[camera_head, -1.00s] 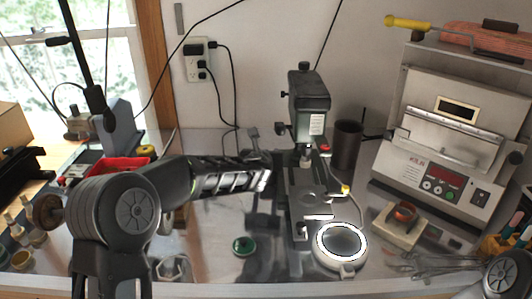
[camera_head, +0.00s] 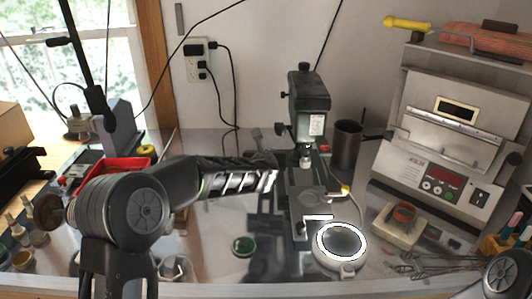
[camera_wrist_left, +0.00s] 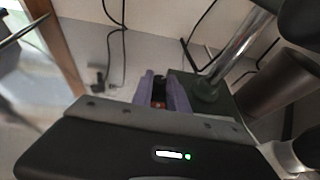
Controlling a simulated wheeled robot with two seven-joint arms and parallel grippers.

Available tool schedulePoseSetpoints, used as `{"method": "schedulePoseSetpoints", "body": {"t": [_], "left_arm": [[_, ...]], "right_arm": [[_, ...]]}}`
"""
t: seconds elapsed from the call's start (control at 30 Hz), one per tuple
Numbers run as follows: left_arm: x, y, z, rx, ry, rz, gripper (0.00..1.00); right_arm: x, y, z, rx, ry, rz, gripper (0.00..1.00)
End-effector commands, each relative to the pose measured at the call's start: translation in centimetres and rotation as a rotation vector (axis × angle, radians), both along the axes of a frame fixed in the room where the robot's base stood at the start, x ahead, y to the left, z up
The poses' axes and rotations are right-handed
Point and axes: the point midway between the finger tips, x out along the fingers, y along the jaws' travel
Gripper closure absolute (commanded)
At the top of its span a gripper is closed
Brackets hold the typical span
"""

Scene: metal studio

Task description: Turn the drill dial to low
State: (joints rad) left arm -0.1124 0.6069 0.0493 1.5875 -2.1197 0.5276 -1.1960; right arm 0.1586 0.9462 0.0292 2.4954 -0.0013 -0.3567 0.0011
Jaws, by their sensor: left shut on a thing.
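The drill press (camera_head: 310,100) stands upright at the back middle of the bench, with a grey-green head and a dark base. My left gripper (camera_wrist_left: 160,84) reaches in from the left beside the drill's column. In the left wrist view its purple fingers are closed around a small dark piece, which appears to be the drill dial (camera_wrist_left: 159,90). A red-orange spot shows just below it. The dial's markings and setting cannot be read. In the head view my left wrist hides the dial and fingertips. My right gripper is not in view.
The wall is close behind.

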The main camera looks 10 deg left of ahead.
Motion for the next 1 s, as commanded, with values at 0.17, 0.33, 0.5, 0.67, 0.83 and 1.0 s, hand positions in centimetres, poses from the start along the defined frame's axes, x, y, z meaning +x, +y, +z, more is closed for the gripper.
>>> {"method": "schedulePoseSetpoints", "body": {"t": [0.17, 0.33, 0.5, 0.67, 0.83, 1.0], "left_arm": [[0.14, -0.58, 0.35, 0.002, 0.0, 0.152, 1.0], [0.07, -0.37, 0.13, 0.002, 0.0, 0.218, 1.0], [0.06, -0.34, 0.12, 0.002, 0.0, 0.216, 1.0], [0.05, -0.35, 0.11, 0.002, 0.0, 0.216, 0.7], [0.05, -0.36, 0.09, 0.001, 0.0, 0.215, 0.59], [0.03, -0.37, 0.08, 0.001, 0.001, 0.215, 0.59]], "right_arm": [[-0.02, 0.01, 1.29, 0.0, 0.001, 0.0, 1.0], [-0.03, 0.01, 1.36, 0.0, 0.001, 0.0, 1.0], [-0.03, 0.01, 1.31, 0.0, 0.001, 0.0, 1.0], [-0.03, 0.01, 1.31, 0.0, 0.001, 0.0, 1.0], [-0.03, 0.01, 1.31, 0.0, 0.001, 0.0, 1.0], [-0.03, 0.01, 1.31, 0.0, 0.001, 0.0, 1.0]]}}
